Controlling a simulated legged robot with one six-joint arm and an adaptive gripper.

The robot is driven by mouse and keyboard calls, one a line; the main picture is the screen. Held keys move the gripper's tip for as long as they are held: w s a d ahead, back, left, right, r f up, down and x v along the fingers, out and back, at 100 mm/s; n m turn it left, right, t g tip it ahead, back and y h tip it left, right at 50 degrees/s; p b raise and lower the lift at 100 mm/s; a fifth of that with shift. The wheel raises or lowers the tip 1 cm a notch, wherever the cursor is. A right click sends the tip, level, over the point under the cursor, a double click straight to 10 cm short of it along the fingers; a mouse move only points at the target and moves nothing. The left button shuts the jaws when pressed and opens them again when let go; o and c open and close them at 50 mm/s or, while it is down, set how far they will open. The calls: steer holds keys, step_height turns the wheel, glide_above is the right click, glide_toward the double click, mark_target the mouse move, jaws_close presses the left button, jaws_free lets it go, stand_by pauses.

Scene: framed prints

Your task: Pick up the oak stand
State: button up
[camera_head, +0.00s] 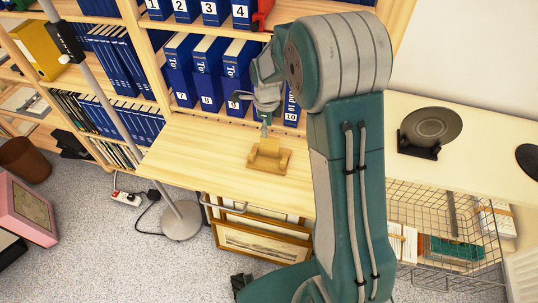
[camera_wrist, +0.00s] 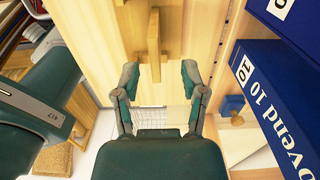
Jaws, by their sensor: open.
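The oak stand (camera_head: 268,157) is a small light wooden piece with a raised back, resting on the pale wooden desk board in front of the shelves. In the wrist view the oak stand (camera_wrist: 153,42) shows as an upright wooden piece at top centre, just beyond the fingertips. My gripper (camera_head: 264,127) is above the stand in the head view, pointing down. In the wrist view my gripper (camera_wrist: 160,73) is open, its two fingers spread to either side of the stand's line with nothing held. Part of the stand's base is out of the wrist picture.
Blue numbered binders (camera_head: 208,75) stand on the shelf close behind my gripper; binder 10 (camera_wrist: 275,95) is near on the right. A dark plate (camera_head: 431,126) on a black holder sits on the right-hand surface. Framed pictures (camera_head: 262,243) lean below the board (camera_head: 200,150), whose left part is clear.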

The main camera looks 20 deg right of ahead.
glide_above(268, 155)
steer(key=f, duration=0.6)
steer(key=shift+w, duration=0.3)
steer(key=shift+r, duration=0.1)
steer(key=shift+c, duration=0.2)
jaws_close()
